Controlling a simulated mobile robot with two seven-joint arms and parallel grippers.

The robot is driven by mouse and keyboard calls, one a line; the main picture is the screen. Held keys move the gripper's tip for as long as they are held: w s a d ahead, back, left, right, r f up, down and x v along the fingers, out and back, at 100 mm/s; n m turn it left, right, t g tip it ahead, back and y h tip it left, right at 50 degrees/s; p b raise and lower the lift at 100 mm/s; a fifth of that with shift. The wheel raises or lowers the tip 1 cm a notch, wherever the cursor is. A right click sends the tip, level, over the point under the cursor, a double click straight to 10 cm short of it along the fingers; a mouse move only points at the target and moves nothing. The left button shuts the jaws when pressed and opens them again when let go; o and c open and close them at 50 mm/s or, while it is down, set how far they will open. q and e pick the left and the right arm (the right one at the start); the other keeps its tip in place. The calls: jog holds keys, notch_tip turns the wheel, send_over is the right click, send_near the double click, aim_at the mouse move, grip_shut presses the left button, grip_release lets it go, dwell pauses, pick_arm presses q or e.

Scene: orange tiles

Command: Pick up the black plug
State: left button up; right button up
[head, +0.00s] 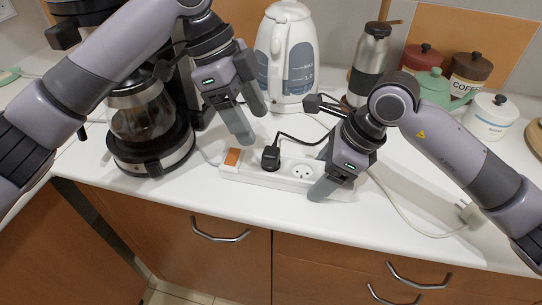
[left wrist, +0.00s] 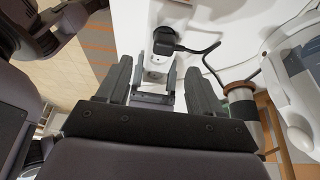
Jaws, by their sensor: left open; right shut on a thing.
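The black plug (head: 271,157) sits upright in the white power strip (head: 232,173) on the counter, with its black cord rising behind it. The plug also shows in the left wrist view (left wrist: 164,41), beyond the fingertips. My left gripper (head: 251,126) is open and empty, above and a little left of the plug, apart from it. Its two fingers show in the left wrist view (left wrist: 157,72). My right gripper (head: 322,172) is shut on the power strip near its right end, one finger in front and one behind. It hides part of the strip there.
A coffee maker (head: 150,152) stands left of the strip, close to my left gripper. A white kettle (head: 288,52) and a metal grinder (head: 369,62) stand behind. A loose white plug (head: 467,213) lies at right. The counter's front edge runs just before the strip.

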aim_at(268, 150)
pick_arm(q)
jog(key=shift+w+x, duration=0.15)
jog(key=shift+x, duration=1.6)
jog(key=shift+w+x, duration=0.15)
jog(key=shift+x, duration=1.6)
grip_shut()
